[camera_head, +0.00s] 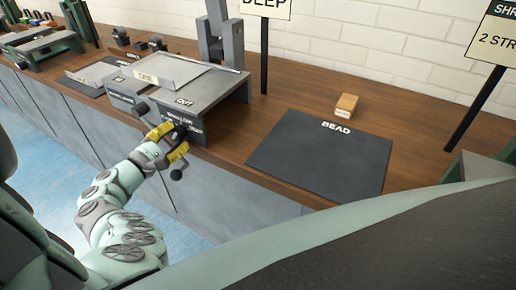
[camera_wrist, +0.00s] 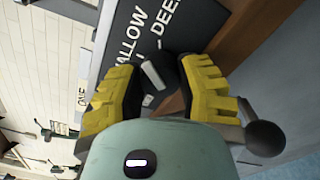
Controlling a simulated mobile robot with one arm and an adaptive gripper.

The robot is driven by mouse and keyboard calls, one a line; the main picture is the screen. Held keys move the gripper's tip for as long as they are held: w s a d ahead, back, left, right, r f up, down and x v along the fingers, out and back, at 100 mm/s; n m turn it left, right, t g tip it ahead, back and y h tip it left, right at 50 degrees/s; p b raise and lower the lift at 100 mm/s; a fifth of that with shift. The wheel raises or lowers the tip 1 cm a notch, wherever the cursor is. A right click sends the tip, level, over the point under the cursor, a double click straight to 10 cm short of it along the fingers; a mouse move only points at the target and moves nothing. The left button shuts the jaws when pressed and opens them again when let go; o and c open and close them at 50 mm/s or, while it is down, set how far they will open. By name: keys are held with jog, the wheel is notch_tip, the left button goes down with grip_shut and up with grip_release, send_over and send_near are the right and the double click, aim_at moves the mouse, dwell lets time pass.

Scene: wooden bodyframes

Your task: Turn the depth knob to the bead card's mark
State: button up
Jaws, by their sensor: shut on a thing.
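The dark depth knob (camera_wrist: 168,78) sits on the machine's front panel and has a pale pointer mark. My gripper (camera_head: 169,140) is shut on it, with one yellow finger on each side; the fingers also show in the wrist view (camera_wrist: 162,92). The panel (camera_wrist: 128,32) reads "...ALLOW" and "DEEP" beside the knob. The pointer's exact setting is hard to tell.
A black BEAD mat (camera_head: 315,160) lies right of the machine (camera_head: 215,92), with a small wooden block (camera_head: 346,106) behind it. A ball-ended lever (camera_head: 176,174) is close to my gripper. Another sign (camera_head: 495,38) stands at the right.

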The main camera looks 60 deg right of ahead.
jog(key=m+b, duration=0.4)
jog(key=shift+s+f, duration=0.1)
jog(key=shift+f, duration=0.2)
jog(key=shift+r+m, duration=0.1)
jog(key=shift+m, duration=0.3)
grip_shut()
jog(key=shift+d+r, duration=0.1)
jog(key=shift+r, duration=0.25)
dwell(0.3)
jog(key=o, duration=1.2)
grip_release()
jog(key=shift+f, duration=0.15)
jog(key=shift+a, duration=0.3)
jog(key=shift+s+a, duration=0.15)
jog(key=shift+a, duration=1.75)
jog(key=shift+s+a, duration=0.15)
jog(key=shift+a, duration=1.75)
jog(key=shift+s+a, duration=0.15)
jog(key=shift+a, duration=1.75)
